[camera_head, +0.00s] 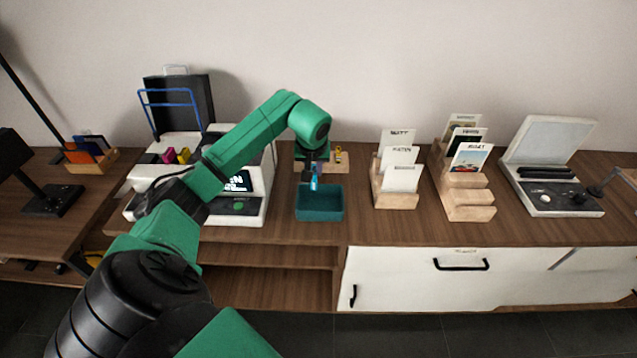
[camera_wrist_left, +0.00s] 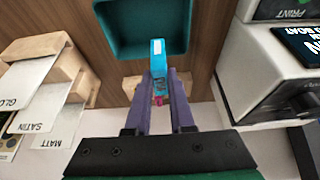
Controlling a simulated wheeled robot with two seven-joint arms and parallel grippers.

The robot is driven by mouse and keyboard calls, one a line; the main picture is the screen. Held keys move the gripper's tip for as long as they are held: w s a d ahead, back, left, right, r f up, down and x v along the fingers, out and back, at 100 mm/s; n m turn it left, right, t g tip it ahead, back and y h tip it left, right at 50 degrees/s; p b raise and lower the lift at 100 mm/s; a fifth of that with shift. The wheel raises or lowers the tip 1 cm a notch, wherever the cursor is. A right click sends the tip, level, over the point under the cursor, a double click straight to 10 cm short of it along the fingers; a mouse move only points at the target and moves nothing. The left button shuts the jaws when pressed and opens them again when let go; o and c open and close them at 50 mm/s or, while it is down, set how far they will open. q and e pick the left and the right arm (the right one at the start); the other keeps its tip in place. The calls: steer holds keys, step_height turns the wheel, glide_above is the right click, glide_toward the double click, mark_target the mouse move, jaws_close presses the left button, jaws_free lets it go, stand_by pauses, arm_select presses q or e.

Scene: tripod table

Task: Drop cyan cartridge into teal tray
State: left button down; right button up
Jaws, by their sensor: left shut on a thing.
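The cyan cartridge (camera_head: 315,183) is held upright above the back part of the teal tray (camera_head: 320,214). My left gripper (camera_head: 314,172) is shut on it. The teal tray (camera_wrist_left: 143,52) lies just beyond the cartridge in that view, and the part I see inside is empty. My right gripper is not in view.
A white printer (camera_head: 257,205) with magenta, yellow and dark cartridges stands left of the tray. A wooden holder (camera_head: 330,163) is behind it. Wooden card racks (camera_head: 395,198) (camera_head: 468,205) and a grey scanner-like device (camera_head: 550,195) stand to the right.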

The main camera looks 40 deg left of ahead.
mark_target(315, 185)
arm_select(q)
steer(key=f+b, duration=0.2)
steer(key=f, duration=0.1)
steer(key=f+b, duration=0.2)
steer(key=shift+w+d, duration=0.2)
steer(key=shift+d, duration=0.05)
steer(key=shift+a+f+b, duration=0.1)
steer(key=shift+f+b, duration=0.25)
steer(key=shift+f, duration=0.2)
steer(key=shift+s+r, duration=0.1)
steer(key=c, duration=0.7)
jaws_free()
steer(key=v, duration=1.4)
steer(key=shift+r+b, duration=0.2)
steer(key=shift+b, duration=0.15)
steer(key=shift+d, duration=0.2)
